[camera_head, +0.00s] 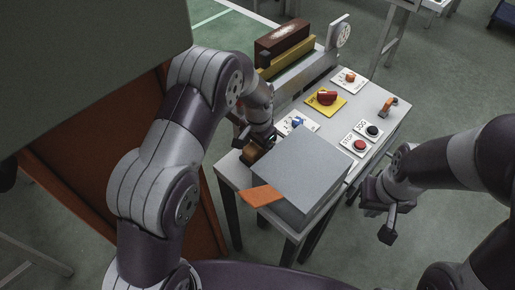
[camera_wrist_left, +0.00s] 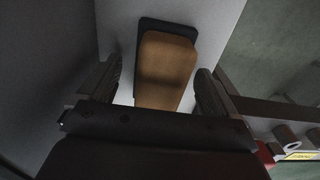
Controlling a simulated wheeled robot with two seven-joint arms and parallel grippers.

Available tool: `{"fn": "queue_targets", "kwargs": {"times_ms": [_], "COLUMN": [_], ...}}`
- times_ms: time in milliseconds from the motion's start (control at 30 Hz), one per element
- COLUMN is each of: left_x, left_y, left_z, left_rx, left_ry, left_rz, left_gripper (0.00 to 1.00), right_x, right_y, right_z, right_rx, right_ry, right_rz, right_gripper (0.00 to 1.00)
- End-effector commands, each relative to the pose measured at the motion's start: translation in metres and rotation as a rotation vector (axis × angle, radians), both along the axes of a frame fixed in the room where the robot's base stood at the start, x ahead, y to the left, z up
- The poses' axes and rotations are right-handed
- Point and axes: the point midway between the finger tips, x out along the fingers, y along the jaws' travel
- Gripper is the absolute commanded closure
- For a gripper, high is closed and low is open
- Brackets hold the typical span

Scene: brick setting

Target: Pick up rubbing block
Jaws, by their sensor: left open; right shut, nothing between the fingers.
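The rubbing block (camera_wrist_left: 165,72) has a tan wooden body on a dark base and lies on a light grey surface in the left wrist view. In the head view it shows as a small brown patch (camera_head: 251,153), mostly hidden by my left gripper. My left gripper (camera_head: 260,141) is over the block at the table's left side. In the left wrist view its open fingers (camera_wrist_left: 157,88) stand on either side of the block, with a gap at each side. My right gripper (camera_head: 380,217) is shut and empty, off the table's right front edge.
A large grey box (camera_head: 298,168) with an orange flap stands right beside my left gripper. The table (camera_head: 375,97) also carries a yellow-plated red switch (camera_head: 327,97), push buttons (camera_head: 360,145) and an orange-handled part (camera_head: 388,104). A machine with a brown brick (camera_head: 283,40) stands behind.

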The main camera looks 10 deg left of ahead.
Motion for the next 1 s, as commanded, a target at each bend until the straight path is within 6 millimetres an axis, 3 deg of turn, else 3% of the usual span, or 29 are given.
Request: {"fn": "queue_targets", "kwargs": {"times_ms": [267,367,500,767,1000], "left_x": [0.0,0.0,0.0,0.001,0.002], "left_y": [0.0,0.0,0.0,0.0,0.0], "left_z": [-0.009,-0.009,-0.009,-0.004,0.049], "left_rx": [-0.001,-0.001,0.0,-0.001,-0.001], "left_ry": [-0.001,-0.001,-0.001,-0.004,-0.007], "left_rz": [0.0,0.0,0.0,0.0,0.0], "left_gripper": [0.08,0.35,0.8,0.8,0.8], "right_x": [0.0,0.0,0.0,0.0,0.0], "right_y": [0.0,0.0,0.0,0.0,0.0], "right_z": [0.0,0.0,0.0,0.0,-0.001], "right_rx": [0.0,0.0,0.0,0.0,0.0], "right_ry": [0.0,0.0,0.0,0.0,0.0], "right_rz": [0.0,0.0,0.0,0.0,0.0], "right_gripper": [1.0,1.0,1.0,1.0,1.0]}}
